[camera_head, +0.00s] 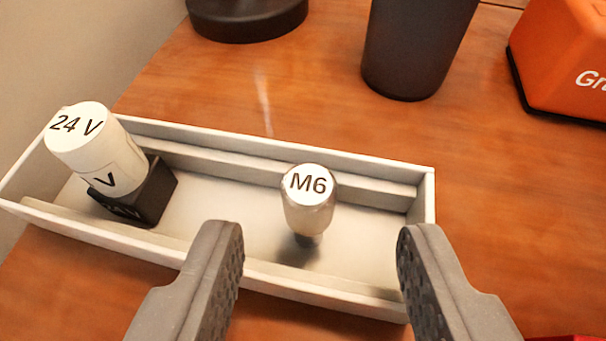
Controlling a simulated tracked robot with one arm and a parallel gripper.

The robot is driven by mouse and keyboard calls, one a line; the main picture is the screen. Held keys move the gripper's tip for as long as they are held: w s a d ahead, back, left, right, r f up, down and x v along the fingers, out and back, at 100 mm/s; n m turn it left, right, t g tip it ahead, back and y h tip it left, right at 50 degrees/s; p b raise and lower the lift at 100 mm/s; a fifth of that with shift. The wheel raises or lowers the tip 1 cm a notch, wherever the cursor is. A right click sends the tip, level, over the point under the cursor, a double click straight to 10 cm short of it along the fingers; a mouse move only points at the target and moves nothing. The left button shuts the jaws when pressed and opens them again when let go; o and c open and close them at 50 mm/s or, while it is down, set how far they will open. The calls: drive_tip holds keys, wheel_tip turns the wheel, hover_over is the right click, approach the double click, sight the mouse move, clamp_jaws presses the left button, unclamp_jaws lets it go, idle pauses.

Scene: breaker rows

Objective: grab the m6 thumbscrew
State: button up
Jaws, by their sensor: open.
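The M6 thumbscrew (309,212) stands upright in the right part of a white tray (426,212). It has a grey metallic body and a white top labelled "M6". My gripper (320,240) is open, with one grey padded finger on each side of the thumbscrew in the picture. Neither finger appears to touch it. The fingertips overlap the tray's near side in the picture; their height above it is hard to tell.
A white cylinder marked "24 V" (105,155) on a black block (150,195) stands in the tray's left part. Behind the tray are a dark cup (415,50), a black round base (247,18) and an orange box (560,60). Bare wooden table (250,85) lies between.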

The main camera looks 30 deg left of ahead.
sight(312, 218)
drive_tip(key=shift+b+x, duration=0.45)
drive_tip(key=shift+x, duration=1.4)
drive_tip(key=shift+s+a, duration=0.1)
clamp_jaws()
drive_tip(key=shift+r, duration=0.1)
